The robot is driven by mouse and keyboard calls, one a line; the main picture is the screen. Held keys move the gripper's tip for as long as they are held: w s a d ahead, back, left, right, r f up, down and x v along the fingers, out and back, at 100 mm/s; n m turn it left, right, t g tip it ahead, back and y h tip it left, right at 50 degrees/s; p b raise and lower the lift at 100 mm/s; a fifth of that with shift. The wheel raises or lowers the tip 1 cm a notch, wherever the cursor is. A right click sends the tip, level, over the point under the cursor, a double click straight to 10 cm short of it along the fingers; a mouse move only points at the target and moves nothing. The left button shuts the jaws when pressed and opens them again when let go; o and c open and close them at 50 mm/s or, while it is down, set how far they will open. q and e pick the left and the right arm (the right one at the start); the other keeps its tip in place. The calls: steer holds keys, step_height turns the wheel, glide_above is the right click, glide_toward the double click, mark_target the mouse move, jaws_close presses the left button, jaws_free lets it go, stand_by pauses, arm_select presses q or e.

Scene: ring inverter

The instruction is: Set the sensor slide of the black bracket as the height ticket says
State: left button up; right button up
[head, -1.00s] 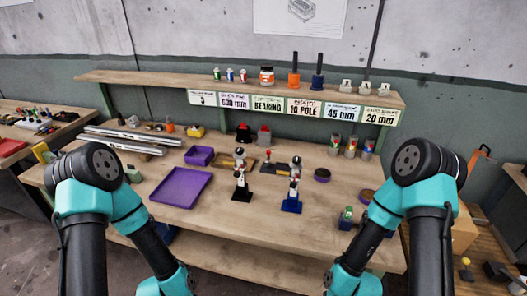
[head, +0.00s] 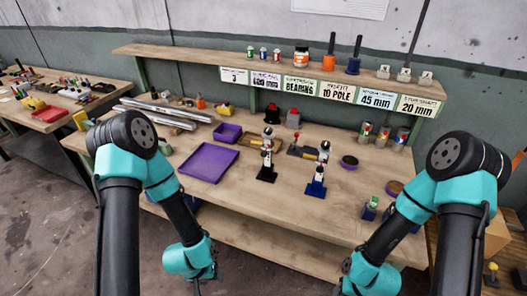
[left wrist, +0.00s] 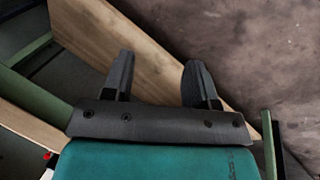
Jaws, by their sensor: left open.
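The black bracket (head: 266,174) stands upright on the workbench, with a white and black slide part on its post. A similar blue bracket (head: 316,183) stands to its right. A row of tickets hangs on the shelf front; the two at the right read 45 mm (head: 377,97) and 20 mm (head: 418,105). Their small headings are too blurred to tell which is the height ticket. My left gripper (left wrist: 159,62) is open and empty in the left wrist view, with a wooden board and the floor behind it. It is apart from the brackets. My right gripper is out of view.
A purple tray (head: 208,164) and a smaller purple bin (head: 228,133) lie left of the brackets. Metal rails (head: 165,113) lie at the back left. Cans (head: 383,137) stand at the right. The bench front is mostly clear.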

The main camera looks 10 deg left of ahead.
mark_target(263, 155)
arm_select(q)
steer(key=w+d+r+m+t, duration=0.1)
steer(key=w+d+r+t, duration=0.25)
steer(key=w+r, duration=0.3)
steer(key=w+d+r+m+t, duration=0.1)
steer(key=w+d+r+t, duration=0.1)
steer(key=w+r+t, duration=0.45)
steer(key=w+d+r+t, duration=0.2)
steer(key=w+r+t, duration=0.1)
steer(key=r, duration=0.3)
steer(key=w+d+r+t, duration=0.2)
steer(key=w+r+t, duration=0.1)
steer(key=r, duration=0.4)
steer(key=shift+w+d+m, duration=0.15)
steer(key=shift+d+m, duration=0.15)
steer(key=shift+d, duration=0.05)
steer(key=shift+w, duration=0.15)
steer(key=x, duration=1.7)
steer(key=shift+d+r, duration=0.1)
steer(key=shift+d, duration=0.1)
steer(key=shift+c, duration=0.3)
jaws_close()
